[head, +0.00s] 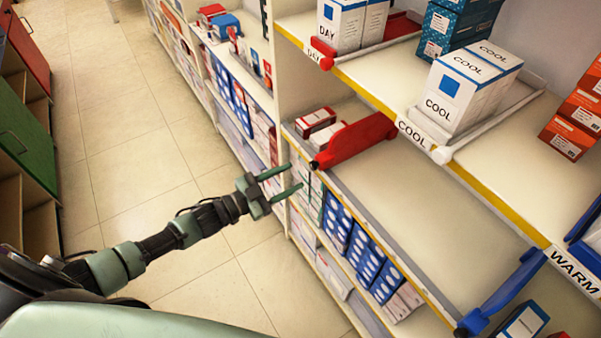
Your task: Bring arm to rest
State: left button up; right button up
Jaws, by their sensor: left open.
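My left gripper (291,181) shows in the head view, at the end of my left arm (165,240), which reaches in from the lower left. Its two green fingers are apart with nothing between them. The gripper is in front of the shelf unit's edge, near the red divider (355,140); whether it touches the shelf I cannot tell. My right gripper is not in view.
The shelf unit (400,200) fills the right side, with white COOL boxes (460,95), blue-and-white boxes (338,222) and a blue divider (500,290). Tiled floor (120,130) lies open at left. A green-and-red cabinet (25,130) stands at the far left.

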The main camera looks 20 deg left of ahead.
pick_arm(q)
jog(key=shift+v, duration=1.25)
jog(key=s+a+f+n+g+y, duration=0.1)
jog(key=s+a+f+n+y, duration=0.2)
jog(key=f, duration=0.7)
jog(key=s+a+f+n+g+y, duration=0.1)
jog(key=s+a+f+g+y, duration=0.15)
jog(key=s+f, duration=0.45)
jog(key=s+a+f+n+g+y, duration=0.1)
jog(key=s+a+f+n+y, duration=0.2)
jog(key=f, duration=0.9)
jog(key=s+d+f+g, duration=0.2)
jog(key=s+f, duration=0.3)
jog(key=s, duration=0.5)
jog(key=s+d+f+n+g+y, duration=0.1)
jog(key=s+d+f+g, duration=0.2)
jog(key=s, duration=0.8)
jog(key=s+d+f+n+g+y, duration=0.1)
jog(key=s+d+f+g, duration=0.1)
jog(key=s+f, duration=0.5)
jog(key=s+g, duration=0.1)
jog(key=s, duration=0.2)
jog(key=shift+s+d+f+g, duration=0.15)
jog(key=shift+d+f+g, duration=0.05)
jog(key=shift+f+g, duration=0.2)
